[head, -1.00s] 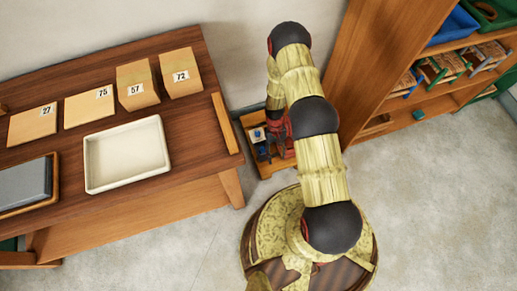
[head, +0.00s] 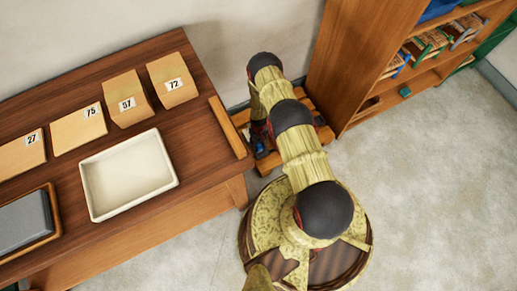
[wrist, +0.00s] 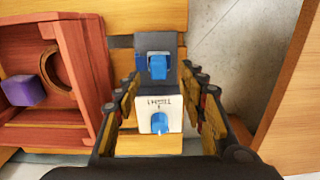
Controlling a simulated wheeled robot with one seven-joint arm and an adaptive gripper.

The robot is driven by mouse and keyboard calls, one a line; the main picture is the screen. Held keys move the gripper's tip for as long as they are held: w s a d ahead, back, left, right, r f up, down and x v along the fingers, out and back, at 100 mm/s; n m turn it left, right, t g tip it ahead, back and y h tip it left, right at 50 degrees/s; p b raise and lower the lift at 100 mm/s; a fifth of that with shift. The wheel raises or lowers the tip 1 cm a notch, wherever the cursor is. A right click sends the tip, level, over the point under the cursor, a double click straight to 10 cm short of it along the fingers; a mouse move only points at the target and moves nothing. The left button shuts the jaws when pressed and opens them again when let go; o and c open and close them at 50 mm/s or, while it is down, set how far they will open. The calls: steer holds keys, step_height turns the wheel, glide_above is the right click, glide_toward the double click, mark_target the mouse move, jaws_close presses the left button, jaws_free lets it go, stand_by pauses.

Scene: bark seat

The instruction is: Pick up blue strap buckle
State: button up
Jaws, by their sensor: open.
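In the wrist view, a small blue piece (wrist: 158,66), likely the blue strap buckle, sits on a dark grey block. A second blue piece (wrist: 160,122) is on a white block with upside-down lettering, nearer the camera. My gripper (wrist: 163,84) is open, with a finger on either side of these blocks. I cannot tell whether a finger touches them. In the head view, a bit of blue (head: 259,144) shows low beside the table, and my arm hides most of that spot.
A red wooden box (wrist: 75,85) with a round hole and a purple cube (wrist: 23,90) is left of my gripper. The blocks rest on a slatted wooden stand (wrist: 150,14). A table (head: 212,165) stands left and a shelf (head: 350,60) right in the head view.

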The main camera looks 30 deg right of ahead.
mark_target(259, 145)
step_height(259, 145, down, 6)
steer(key=b, duration=0.3)
steer(key=shift+w+d+r, duration=0.1)
steer(key=shift+d+r, duration=0.05)
steer(key=shift+r, duration=0.1)
steer(key=shift+c, duration=1.3)
steer(key=c, duration=0.8)
jaws_close()
